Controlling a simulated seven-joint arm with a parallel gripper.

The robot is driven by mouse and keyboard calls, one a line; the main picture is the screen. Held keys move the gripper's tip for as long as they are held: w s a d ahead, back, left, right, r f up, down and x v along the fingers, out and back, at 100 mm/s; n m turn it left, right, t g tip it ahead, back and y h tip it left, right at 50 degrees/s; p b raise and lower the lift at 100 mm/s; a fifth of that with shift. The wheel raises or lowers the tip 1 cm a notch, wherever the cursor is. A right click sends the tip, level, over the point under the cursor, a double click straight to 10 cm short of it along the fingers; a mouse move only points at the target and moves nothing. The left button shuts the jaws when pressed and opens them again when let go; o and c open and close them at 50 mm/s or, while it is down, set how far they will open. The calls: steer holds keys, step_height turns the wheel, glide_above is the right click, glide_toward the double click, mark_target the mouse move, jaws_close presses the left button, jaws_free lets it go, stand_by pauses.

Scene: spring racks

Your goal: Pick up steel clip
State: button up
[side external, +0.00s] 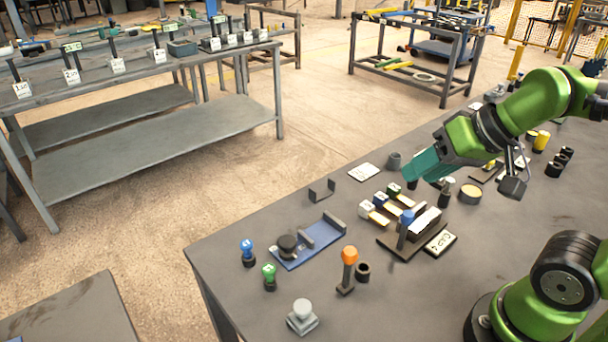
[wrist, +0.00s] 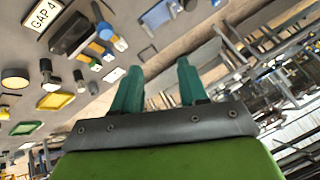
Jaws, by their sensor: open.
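A small dark grey U-shaped clip (side external: 322,190), which looks like the steel clip, stands on the table near its far edge. It also shows in the wrist view (wrist: 148,53), small, just above and between the fingertips. My gripper (side external: 412,172) has teal fingers and hangs above the table, to the right of the clip and apart from it. In the wrist view the two fingers (wrist: 160,68) are spread with nothing between them.
A blue plate (side external: 322,236) with a dark round part lies left of the spring rack (side external: 388,242). A white card (side external: 364,172) lies between clip and gripper. A grey cylinder (side external: 394,160), coloured-handled tools (side external: 348,262) and a GAP 4 card (side external: 440,242) stand or lie nearby.

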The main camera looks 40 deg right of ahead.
steer(key=shift+c, duration=0.7)
steer(key=n+g+h, duration=0.2)
steer(key=n+g, duration=0.2)
steer(key=g, duration=0.3)
glide_above(325, 189)
steer(key=s+d, duration=0.1)
steer(key=shift+f, duration=3.65)
step_height(325, 189, down, 16)
steer(key=shift+s+f, duration=0.15)
steer(key=shift+f, duration=0.05)
jaws_close()
